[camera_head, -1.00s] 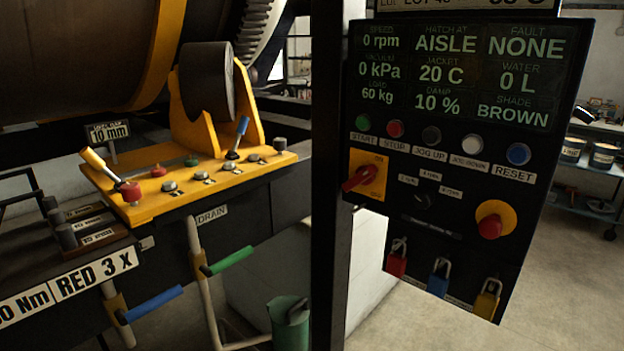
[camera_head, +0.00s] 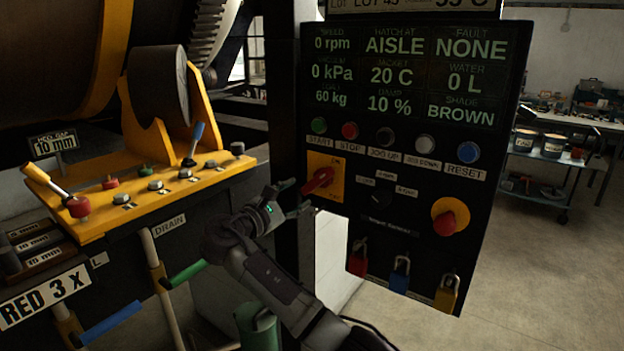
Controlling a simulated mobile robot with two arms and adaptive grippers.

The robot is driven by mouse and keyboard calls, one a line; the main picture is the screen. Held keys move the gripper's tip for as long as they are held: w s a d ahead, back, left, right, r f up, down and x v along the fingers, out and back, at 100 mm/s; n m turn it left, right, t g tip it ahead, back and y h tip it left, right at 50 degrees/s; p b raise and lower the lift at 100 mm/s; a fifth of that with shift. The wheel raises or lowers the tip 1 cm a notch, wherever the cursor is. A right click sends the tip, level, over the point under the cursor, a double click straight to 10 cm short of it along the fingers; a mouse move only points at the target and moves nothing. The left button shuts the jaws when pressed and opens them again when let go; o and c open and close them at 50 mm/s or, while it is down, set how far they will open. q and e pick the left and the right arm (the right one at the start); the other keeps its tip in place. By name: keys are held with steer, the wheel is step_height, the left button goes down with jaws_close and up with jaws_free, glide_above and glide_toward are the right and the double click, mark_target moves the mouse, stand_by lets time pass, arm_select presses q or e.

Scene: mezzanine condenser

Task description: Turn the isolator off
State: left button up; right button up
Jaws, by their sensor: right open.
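The isolator is a red rotary handle (camera_head: 318,181) on a yellow plate (camera_head: 336,188) at the left side of the black control panel (camera_head: 400,215). The handle lies slanted, its lower end toward the left. Small labels on the plate are too blurred to read for certain. My right gripper (camera_head: 294,197) is open just left of the handle, with its fingertips toward the handle's lower-left end. I cannot tell whether they touch it. My left gripper is not in view.
Buttons (camera_head: 350,131), a red knob on a yellow disc (camera_head: 446,222) and padlocks (camera_head: 400,275) are on the panel. A yellow lever console (camera_head: 140,195) and black post (camera_head: 284,120) stand left. A cart (camera_head: 545,170) stands behind right.

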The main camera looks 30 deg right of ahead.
mark_target(312, 185)
steer(key=p+x, duration=0.2)
steer(key=x, duration=0.6)
steer(key=shift+w+d, duration=0.15)
steer(key=shift+d, duration=0.2)
jaws_close()
